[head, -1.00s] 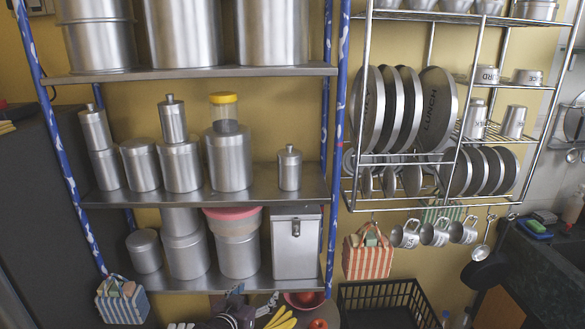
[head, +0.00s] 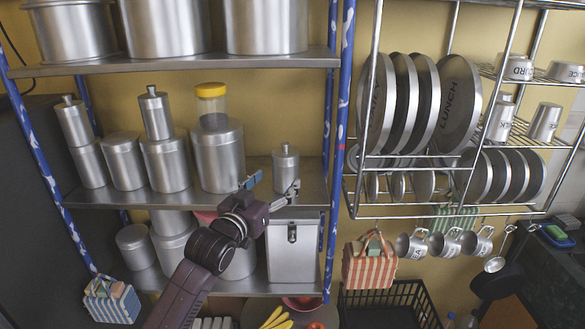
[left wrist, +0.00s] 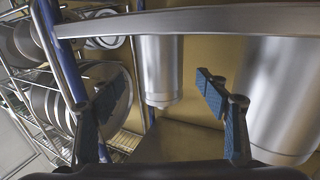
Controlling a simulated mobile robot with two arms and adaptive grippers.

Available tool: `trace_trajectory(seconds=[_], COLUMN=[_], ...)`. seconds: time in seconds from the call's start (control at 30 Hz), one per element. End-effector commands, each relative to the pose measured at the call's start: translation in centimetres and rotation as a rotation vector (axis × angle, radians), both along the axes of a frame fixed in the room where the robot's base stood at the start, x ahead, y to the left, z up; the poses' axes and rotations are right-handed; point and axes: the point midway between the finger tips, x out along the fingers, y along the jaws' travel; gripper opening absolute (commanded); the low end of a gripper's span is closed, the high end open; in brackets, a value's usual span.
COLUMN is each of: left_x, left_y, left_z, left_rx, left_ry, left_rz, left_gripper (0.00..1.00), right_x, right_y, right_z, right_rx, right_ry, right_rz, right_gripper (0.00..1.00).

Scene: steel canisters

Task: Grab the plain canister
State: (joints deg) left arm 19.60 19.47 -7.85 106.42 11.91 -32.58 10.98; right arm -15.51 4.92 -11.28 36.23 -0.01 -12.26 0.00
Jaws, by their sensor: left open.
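A small plain steel canister (head: 286,166) with a knobbed lid stands upright at the right end of the middle shelf (head: 318,192). In the left wrist view, which is upside down, this canister (left wrist: 160,65) shows between and beyond the fingers. My left gripper (head: 272,184) is open and empty at the front edge of that shelf, just in front of the canister and apparently not touching it. A larger steel canister (head: 218,160) with a yellow-lidded jar (head: 211,100) on top stands to its left. My right gripper is not in view.
Several stacked canisters fill the left of the middle shelf. A blue shelf post (head: 340,130) and a plate rack (head: 420,215) stand to the right. A latched steel box (head: 293,258) is below. The top shelf (head: 180,64) hangs above.

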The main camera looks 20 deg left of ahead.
Motion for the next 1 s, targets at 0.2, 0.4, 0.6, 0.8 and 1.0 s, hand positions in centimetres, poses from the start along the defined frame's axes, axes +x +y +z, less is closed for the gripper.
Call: trace_trajectory(seconds=[0.2,0.4,0.6,0.8,1.0], left_x=[1.9,3.1,5.4,7.1,7.4], left_y=[-0.3,-0.4,-0.6,-0.8,-0.9], left_z=[0.2,0.2,0.3,0.1,0.0], left_rx=[0.000,0.000,-0.001,0.001,0.001], left_ry=[-0.001,0.001,0.001,0.000,-0.001], left_rz=[0.000,0.000,0.000,-0.001,-0.001], left_gripper=[0.69,0.69,0.69,0.69,0.69], right_x=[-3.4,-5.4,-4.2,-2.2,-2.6], right_y=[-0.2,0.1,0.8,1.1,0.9], right_z=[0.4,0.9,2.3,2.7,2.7], right_rx=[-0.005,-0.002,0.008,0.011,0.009], right_ry=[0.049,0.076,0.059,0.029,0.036], right_rz=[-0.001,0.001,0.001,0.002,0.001], right_gripper=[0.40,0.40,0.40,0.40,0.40])
